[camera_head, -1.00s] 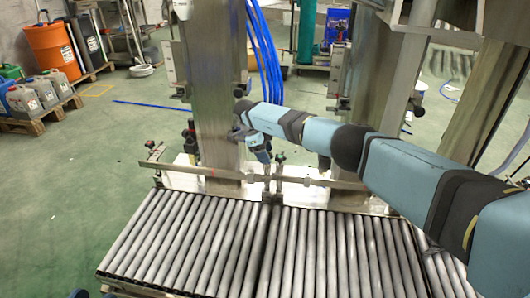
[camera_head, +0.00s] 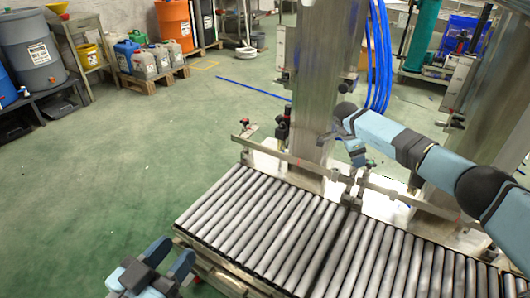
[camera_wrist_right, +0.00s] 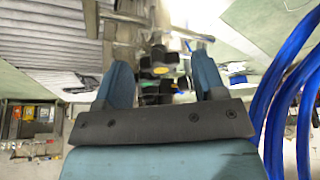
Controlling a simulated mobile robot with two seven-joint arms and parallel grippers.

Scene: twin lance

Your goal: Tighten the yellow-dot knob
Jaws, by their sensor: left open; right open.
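A dark lobed knob (camera_wrist_right: 158,62) with a yellow dot on it shows in the right wrist view, between and beyond the fingertips of my right gripper (camera_wrist_right: 162,74). The gripper is open, and I see no clear contact with the knob. In the head view my right gripper (camera_head: 348,148) is by the rail fittings beside the metal post; it is small there, and I cannot make out the yellow dot. My left gripper (camera_head: 174,256) is open and empty at the bottom left, in front of the conveyor's left end.
The roller conveyor (camera_head: 270,226) fills the lower right, with a guide rail (camera_head: 285,155) along its far side. A metal post (camera_head: 322,85) rises behind it. Blue hoses (camera_wrist_right: 292,95) hang close at the right in the wrist view. The green floor at left is clear.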

